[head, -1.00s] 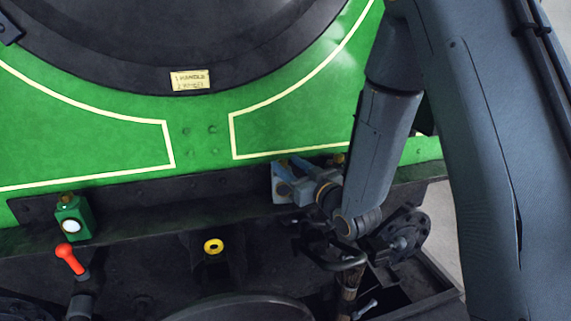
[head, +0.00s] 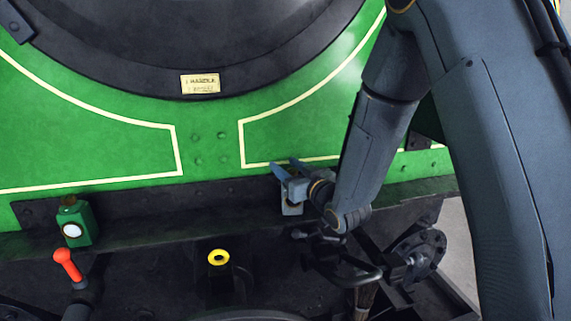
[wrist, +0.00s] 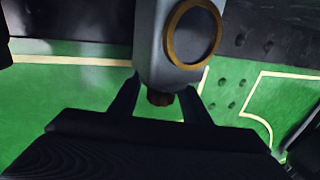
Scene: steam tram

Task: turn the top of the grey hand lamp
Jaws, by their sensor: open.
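The grey hand lamp (head: 291,208) stands on the dark ledge below the green front in the head view, mostly hidden behind my gripper (head: 286,168). In the wrist view the lamp (wrist: 150,40) appears upside down, with a brass ring on its face. The fingers are open, with a gap visible on each side of the top. Contact with it does not show.
A green lamp (head: 81,222) with a white lens stands at the left on the ledge. Below are a red-handled lever (head: 67,265) and a yellow ring (head: 218,257). Dark pipework (head: 345,272) lies beneath my arm. The ledge between the two lamps is clear.

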